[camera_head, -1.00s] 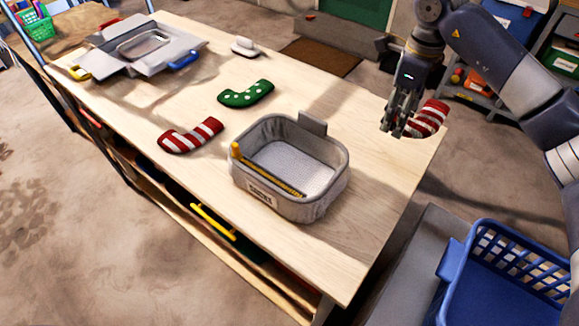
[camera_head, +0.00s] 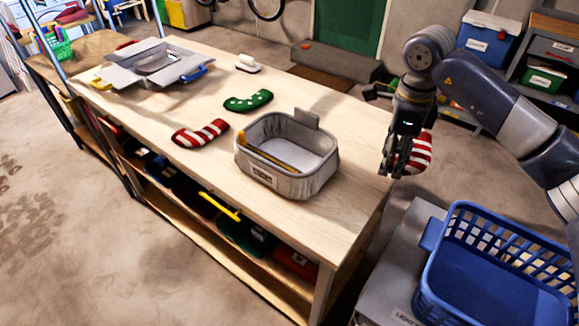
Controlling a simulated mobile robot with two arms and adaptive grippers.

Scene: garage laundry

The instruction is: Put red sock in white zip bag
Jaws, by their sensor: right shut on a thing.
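My right gripper (camera_head: 394,166) is shut on a red-and-white striped sock (camera_head: 422,152), which sticks out to the right of the fingers. Both show at the table's right end; I cannot tell their exact height above it. The open, pale grey-white bag (camera_head: 318,172) stands upright on the table, left of the gripper and apart from it. A yellow strip lies along its opening, and its inside looks empty of socks. A second red-and-white striped sock (camera_head: 201,133) lies flat on the table, left of the bag. My left gripper is not in view.
A green dotted sock (camera_head: 248,101), a white brush-like item (camera_head: 247,64) and a grey tray-like piece (camera_head: 152,65) lie on the wooden table (camera_head: 330,222). A blue basket (camera_head: 478,262) stands at the lower right. The tabletop between bag and gripper is clear.

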